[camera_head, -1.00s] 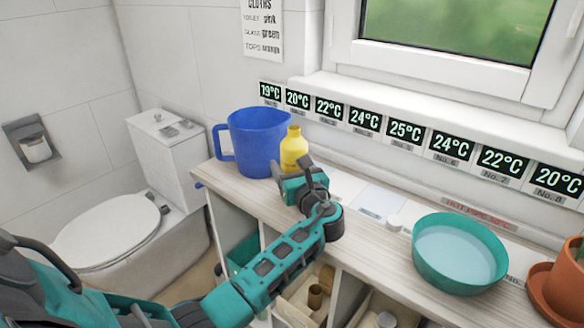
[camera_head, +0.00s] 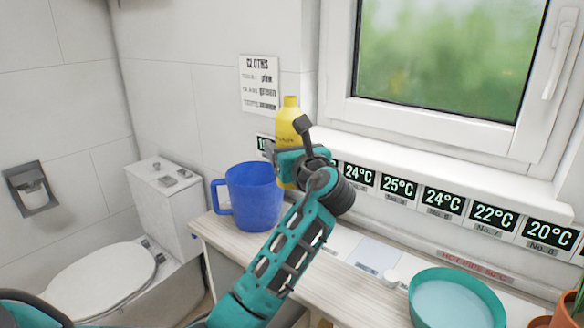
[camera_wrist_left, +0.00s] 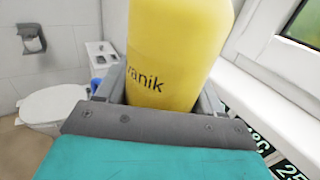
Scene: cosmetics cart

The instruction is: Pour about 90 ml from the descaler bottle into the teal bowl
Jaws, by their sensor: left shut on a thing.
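The yellow descaler bottle (camera_head: 287,124) is upright and held up in the air in front of the wall, above the counter and beside the blue jug. My left gripper (camera_head: 292,150) is shut on it, and the fingers hide part of its body. My right gripper is not in view.
A blue jug (camera_head: 254,195) stands at the counter's left end. Temperature displays (camera_head: 443,200) line the wall under the window sill (camera_head: 450,158). A terracotta pot (camera_head: 562,316) is right of the bowl. The counter (camera_head: 345,278) between jug and bowl is mostly clear.

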